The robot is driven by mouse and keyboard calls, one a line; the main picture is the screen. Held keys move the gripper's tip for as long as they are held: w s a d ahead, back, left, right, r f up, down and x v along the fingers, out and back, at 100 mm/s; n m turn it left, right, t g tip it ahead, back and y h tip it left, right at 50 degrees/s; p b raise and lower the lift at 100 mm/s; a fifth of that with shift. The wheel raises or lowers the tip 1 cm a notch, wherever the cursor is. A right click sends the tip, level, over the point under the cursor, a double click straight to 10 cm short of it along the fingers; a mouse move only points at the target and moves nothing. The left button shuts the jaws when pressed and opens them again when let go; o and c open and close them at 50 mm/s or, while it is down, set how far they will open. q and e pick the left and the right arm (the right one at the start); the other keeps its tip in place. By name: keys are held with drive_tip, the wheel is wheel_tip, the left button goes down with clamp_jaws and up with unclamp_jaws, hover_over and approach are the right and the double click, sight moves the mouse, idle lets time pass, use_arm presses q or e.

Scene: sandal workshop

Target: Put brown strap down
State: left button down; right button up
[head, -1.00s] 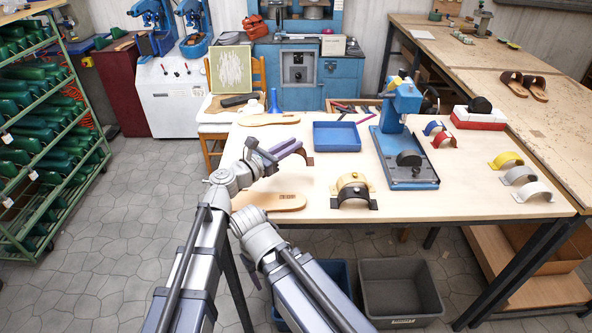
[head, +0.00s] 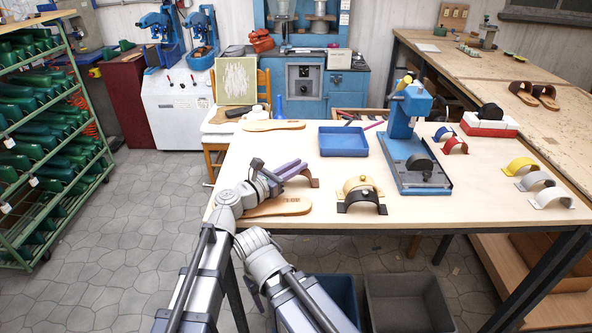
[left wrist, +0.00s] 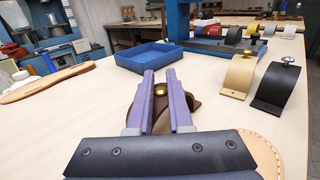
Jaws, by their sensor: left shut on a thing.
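My left gripper (head: 300,168) is shut on the brown strap (head: 314,180), low over the near left part of the table (head: 243,178). The strap is a curved brown band. The left wrist view shows the strap (left wrist: 184,112) with a brass stud between the purple jaws (left wrist: 160,85), partly hidden by them. I cannot tell whether it touches the tabletop. A tan strap (head: 358,184) and a black strap (head: 362,204) stand just to its right.
A sole (head: 278,207) lies at the near edge and another (head: 272,125) at the back. A blue tray (head: 343,142) and a blue press (head: 408,140) stand further right. Red, blue, yellow, grey and white straps are beyond. Table space before the tray is clear.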

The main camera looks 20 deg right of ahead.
use_arm(q)
drive_tip(key=shift+f, duration=0.15)
drive_tip(key=c, duration=0.8)
unclamp_jaws()
drive_tip(key=shift+c, duration=0.2)
drive_tip(key=shift+r, duration=0.2)
drive_tip(key=shift+s+a, duration=0.15)
drive_tip(key=shift+a, duration=0.1)
drive_tip(key=v, duration=1.1)
drive_tip(key=shift+a, duration=0.2)
